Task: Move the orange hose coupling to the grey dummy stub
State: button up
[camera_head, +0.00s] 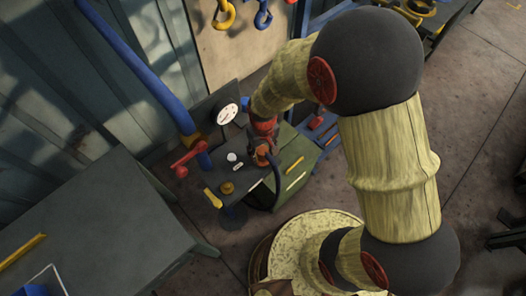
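My gripper (262,150) points down over a small dark bench, at the end of my yellow-sleeved arm. An orange piece, apparently the hose coupling (262,157), shows at its fingertips. A dark hose (281,186) curves down from about there past the bench's front edge. The fingers are small and dark here, so I cannot tell whether they are closed on the coupling. A small pale grey round fitting (232,157), possibly the dummy stub, stands on the bench left of my gripper. A brass round fitting (227,188) is nearer the bench's front left.
A white dial gauge (227,114) stands behind the bench. A blue pipe (150,75) with a red valve handle (187,158) is at its left. A green box top (291,166) adjoins on the right. A large grey table (95,225) fills the lower left.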

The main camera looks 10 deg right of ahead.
aim_at(264, 152)
jog(key=shift+o, duration=0.7)
jog(key=shift+r, duration=0.4)
notch_tip(264, 152, up, 11)
jog(key=shift+r, duration=0.1)
jog(key=s+d+r+m+t+b, duration=0.3)
jog(key=s+d+r+t+b, duration=0.2)
jog(key=s+d+r+b, duration=0.4)
jog(key=s+d+r, duration=0.3)
jog(key=shift+m+t+b, duration=0.3)
